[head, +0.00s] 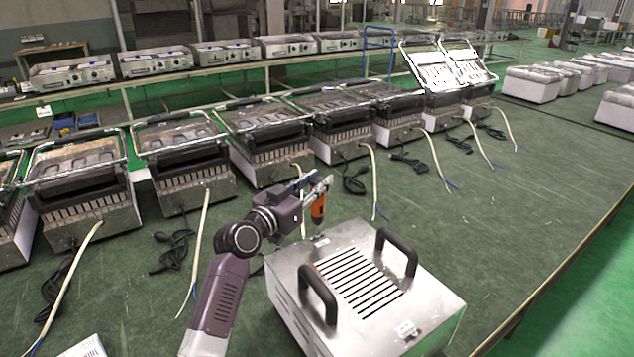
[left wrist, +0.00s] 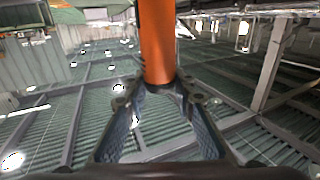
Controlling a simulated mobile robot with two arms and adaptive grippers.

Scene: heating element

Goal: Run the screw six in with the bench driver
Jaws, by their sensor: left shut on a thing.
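My left gripper (head: 322,187) is shut on an orange bench driver (head: 318,208), which it holds upright over the far left corner of a metal box (head: 425,290). The driver's tip points down near a small fitting on the box top; whether it touches a screw is too small to tell. In the left wrist view the orange driver (left wrist: 157,45) stands between the two fingers of the gripper (left wrist: 160,92). Screw six itself cannot be made out. My right gripper is not in view.
The box has two black handles (head: 318,292) and a slotted top. A row of contact grills (head: 265,135) with loose cables stands behind on the green bench (head: 520,205). The bench right of the box is clear. White units (head: 535,85) stand at the far right.

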